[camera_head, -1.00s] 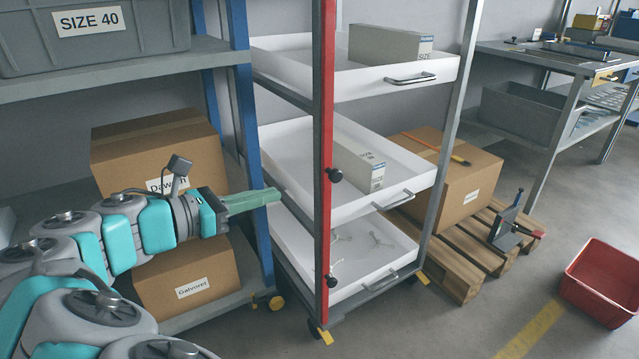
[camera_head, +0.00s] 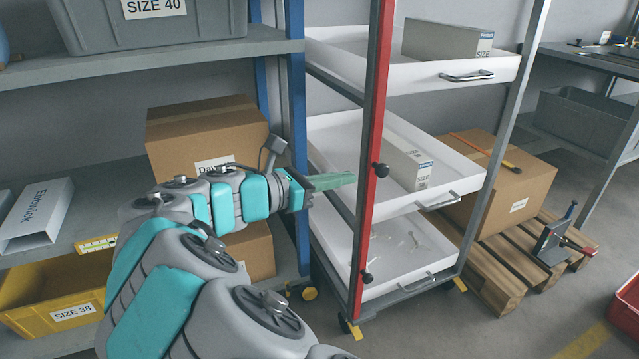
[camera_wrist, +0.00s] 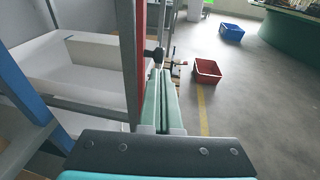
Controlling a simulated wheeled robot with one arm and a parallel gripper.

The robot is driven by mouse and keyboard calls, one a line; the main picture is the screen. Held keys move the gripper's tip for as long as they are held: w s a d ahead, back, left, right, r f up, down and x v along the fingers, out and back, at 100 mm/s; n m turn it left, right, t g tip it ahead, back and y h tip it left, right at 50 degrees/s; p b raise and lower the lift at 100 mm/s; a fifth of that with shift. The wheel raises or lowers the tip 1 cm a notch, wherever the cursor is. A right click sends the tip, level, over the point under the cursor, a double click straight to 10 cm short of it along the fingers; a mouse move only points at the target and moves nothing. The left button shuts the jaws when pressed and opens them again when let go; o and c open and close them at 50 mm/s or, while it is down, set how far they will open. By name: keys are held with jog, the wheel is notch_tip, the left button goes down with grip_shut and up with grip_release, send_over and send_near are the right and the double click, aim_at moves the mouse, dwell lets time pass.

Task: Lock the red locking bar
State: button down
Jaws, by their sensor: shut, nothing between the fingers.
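The red locking bar (camera_head: 377,130) is a long upright strip along the front left post of a wheeled trolley with white drawers. It carries a black knob (camera_head: 381,170) at middle height and another black knob (camera_head: 367,277) low down. The bar also shows in the wrist view (camera_wrist: 140,40), with a dark knob (camera_wrist: 153,56) near the fingers. My gripper (camera_head: 352,179) is shut and empty, pointing right, with its green tips just left of the bar near the middle knob. I cannot tell whether the tips touch the bar.
The trolley's white drawers (camera_head: 440,190) hold boxes in the upper two. A shelf rack with a blue post (camera_head: 296,130) stands close to my arm. A carton on a pallet (camera_head: 490,270) and a red bin (camera_wrist: 207,71) stand beyond.

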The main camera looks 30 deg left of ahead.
aim_at(387, 169)
jog(key=x, duration=0.6)
jog(key=shift+w+d+r, duration=0.1)
jog(key=shift+r, duration=0.05)
jog(key=p+x, duration=0.4)
jog(key=shift+d+r, duration=0.4)
jog(key=shift+f, duration=0.2)
